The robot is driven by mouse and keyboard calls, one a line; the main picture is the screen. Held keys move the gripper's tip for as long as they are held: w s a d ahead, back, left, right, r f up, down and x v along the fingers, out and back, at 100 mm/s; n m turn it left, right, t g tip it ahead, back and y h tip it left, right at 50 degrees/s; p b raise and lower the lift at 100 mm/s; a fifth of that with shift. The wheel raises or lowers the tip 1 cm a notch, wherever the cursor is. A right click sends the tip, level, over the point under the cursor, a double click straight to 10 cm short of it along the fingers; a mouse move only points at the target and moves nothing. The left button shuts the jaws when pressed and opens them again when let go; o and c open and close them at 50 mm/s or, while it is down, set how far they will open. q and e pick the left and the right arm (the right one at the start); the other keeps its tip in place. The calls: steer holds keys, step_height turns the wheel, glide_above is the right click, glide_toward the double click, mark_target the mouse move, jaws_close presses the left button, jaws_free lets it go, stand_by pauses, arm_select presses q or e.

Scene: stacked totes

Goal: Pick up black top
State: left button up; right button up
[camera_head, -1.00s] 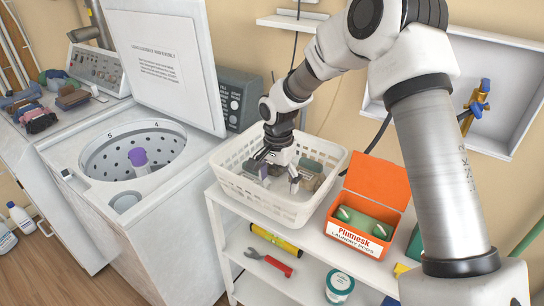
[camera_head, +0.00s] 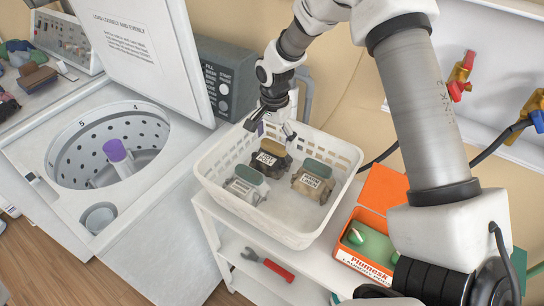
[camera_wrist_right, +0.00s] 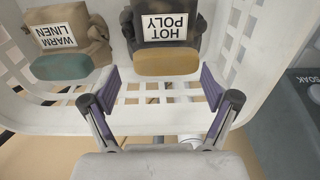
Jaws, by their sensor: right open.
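The black top is a dark folded bundle (camera_head: 270,158) with a mustard piece on it and a "HOT POLY" label. It lies at the back of the white basket (camera_head: 290,232), between two other bundles. In the right wrist view the dark bundle (camera_wrist_right: 184,15) is just beyond the fingers, upside down. My right gripper (camera_head: 270,128) is open and empty at the basket's back side, beside the dark bundle. Its purple-padded fingers (camera_wrist_right: 161,88) are spread in the wrist view, with the mustard piece (camera_wrist_right: 167,62) beyond the gap. I cannot tell whether they touch it. My left gripper is out of view.
A white-grey bundle (camera_head: 246,184) and a tan "WARM LINEN" bundle (camera_head: 313,180) share the basket. The basket stands on a white shelf unit. An orange pod box (camera_head: 372,238) is at its right, and an open washer (camera_head: 110,150) at its left.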

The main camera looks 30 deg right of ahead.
mark_target(273, 146)
steer(key=f, duration=0.1)
steer(key=w+f, duration=0.1)
steer(key=f, duration=0.2)
steer(key=shift+w+d, duration=0.15)
steer(key=shift+d, duration=0.15)
steer(key=shift+s+a+r, duration=0.15)
steer(key=shift+s+r, duration=0.1)
steer(key=shift+r, duration=0.05)
steer(key=shift+c, duration=1.4)
steer(key=shift+s+r, duration=0.1)
steer(key=c, duration=0.6)
jaws_close()
